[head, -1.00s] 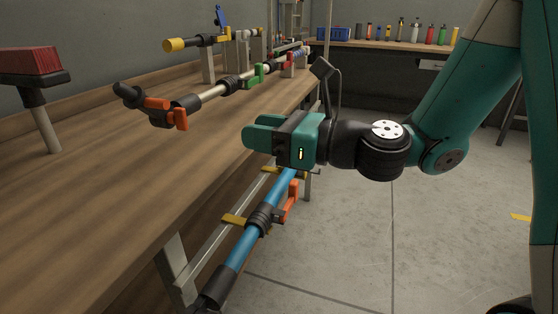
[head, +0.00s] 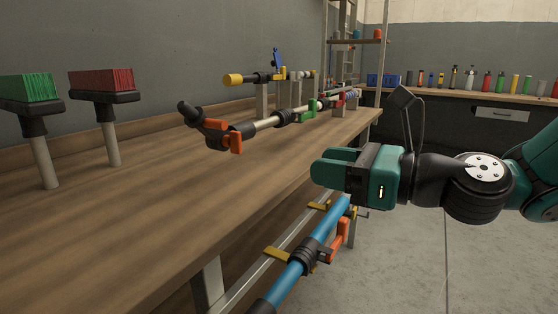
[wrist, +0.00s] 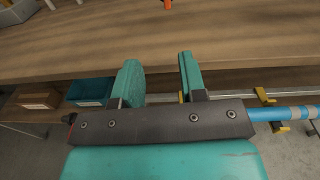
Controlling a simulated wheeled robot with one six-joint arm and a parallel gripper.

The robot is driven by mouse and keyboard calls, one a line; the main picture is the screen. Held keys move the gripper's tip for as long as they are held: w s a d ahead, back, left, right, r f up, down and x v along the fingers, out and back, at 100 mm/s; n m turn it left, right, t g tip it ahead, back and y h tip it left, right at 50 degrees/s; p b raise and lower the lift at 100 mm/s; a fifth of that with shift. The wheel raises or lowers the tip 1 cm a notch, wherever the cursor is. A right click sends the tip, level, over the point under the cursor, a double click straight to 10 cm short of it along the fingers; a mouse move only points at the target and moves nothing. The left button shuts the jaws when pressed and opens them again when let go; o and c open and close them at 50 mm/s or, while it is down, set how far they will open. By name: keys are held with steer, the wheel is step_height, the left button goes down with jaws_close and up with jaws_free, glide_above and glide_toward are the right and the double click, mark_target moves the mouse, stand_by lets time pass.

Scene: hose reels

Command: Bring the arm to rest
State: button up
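My gripper (head: 338,168) is at the middle right of the head view, in the air by the front edge of the workbench (head: 160,190). It points left toward the bench and touches nothing that I can see. In the wrist view its two teal fingers (wrist: 158,85) stand apart with nothing between them, and the bench edge shows beyond them. My arm stretches away to the right of the head view, and part of it is cut off by the picture edge.
A blue pole with an orange clamp (head: 342,240) runs below the bench edge, under my gripper. A hose assembly with orange levers (head: 236,142) lies on the bench. Two brushes, green (head: 30,88) and red (head: 102,80), stand at left. Bottles line the back counter (head: 480,93). Floor at right is clear.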

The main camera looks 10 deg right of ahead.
steer(key=s+a+f+n+g+h, duration=0.35)
steer(key=s+f+n+g, duration=0.45)
steer(key=n, duration=0.9)
steer(key=s+d+f+n+g+h, duration=0.1)
steer(key=s+d+n+h, duration=0.2)
steer(key=s+n, duration=0.35)
steer(key=s+d+f+n+g+h, duration=0.1)
steer(key=s+d+f+n+h, duration=0.2)
steer(key=n, duration=0.6)
step_height(320, 180, up, 29)
steer(key=p, duration=2.7)
steer(key=shift+w+a+m+p, duration=0.25)
steer(key=shift+m+p, duration=0.1)
steer(key=shift+m, duration=0.1)
steer(key=shift+h, duration=0.25)
